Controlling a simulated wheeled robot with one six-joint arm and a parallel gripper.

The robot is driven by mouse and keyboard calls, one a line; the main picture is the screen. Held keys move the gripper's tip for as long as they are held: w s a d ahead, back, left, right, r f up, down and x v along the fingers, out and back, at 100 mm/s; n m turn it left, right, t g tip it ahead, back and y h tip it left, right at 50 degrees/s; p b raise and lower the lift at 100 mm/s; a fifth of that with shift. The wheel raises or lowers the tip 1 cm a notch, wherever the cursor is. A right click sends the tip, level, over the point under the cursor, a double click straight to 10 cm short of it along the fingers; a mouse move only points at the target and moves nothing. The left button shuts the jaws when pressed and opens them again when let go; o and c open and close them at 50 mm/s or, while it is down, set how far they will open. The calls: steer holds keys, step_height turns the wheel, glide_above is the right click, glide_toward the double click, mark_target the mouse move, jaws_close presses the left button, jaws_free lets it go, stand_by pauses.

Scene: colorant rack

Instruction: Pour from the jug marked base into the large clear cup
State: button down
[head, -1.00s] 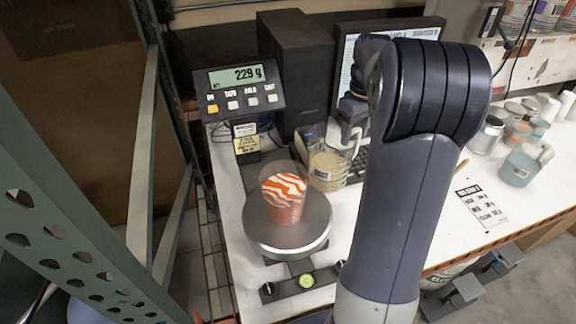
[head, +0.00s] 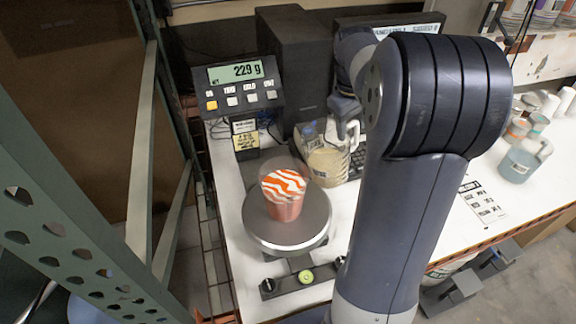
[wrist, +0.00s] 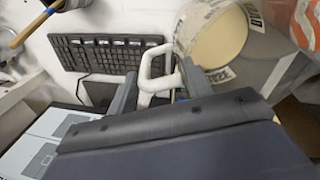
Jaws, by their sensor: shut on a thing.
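The clear jug marked base (head: 328,165) holds a cream-coloured liquid and stands behind and right of the scale. Its pale handle (wrist: 153,66) lies between the fingers of my gripper (wrist: 160,88), which is shut on it. The jug body (wrist: 218,38) shows at the upper right in the wrist view, its label partly cut off. In the head view my gripper (head: 346,128) is at the handle, partly hidden by my arm. The large clear cup (head: 284,192), with orange and white streaked contents, stands upright on the scale, apart from the jug; its edge also shows in the wrist view (wrist: 306,22).
The round scale plate (head: 262,235) is under the cup; its display (head: 242,82) reads 229 g. A black speaker-like box (head: 293,75) and a keyboard (wrist: 105,52) are close behind the jug. Another jug (head: 521,163) and small cups stand at the right.

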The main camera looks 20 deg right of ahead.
steer(key=s+a+r+t+h+b, duration=0.2)
steer(key=a+r+h+b, duration=0.4)
steer(key=r, duration=0.5)
steer(key=shift+s+a+r+h, duration=0.2)
steer(key=shift+a+h, duration=0.2)
steer(key=shift+a, duration=0.45)
steer(key=shift+s+a+t+h+b, duration=0.25)
steer(key=shift+a+h+b, duration=0.4)
steer(key=shift+b, duration=0.55)
steer(key=shift+s+a+t+h+b, duration=0.1)
steer(key=shift+a+t+h+b, duration=0.15)
steer(key=shift+a+h+b, duration=0.65)
stand_by(3.9)
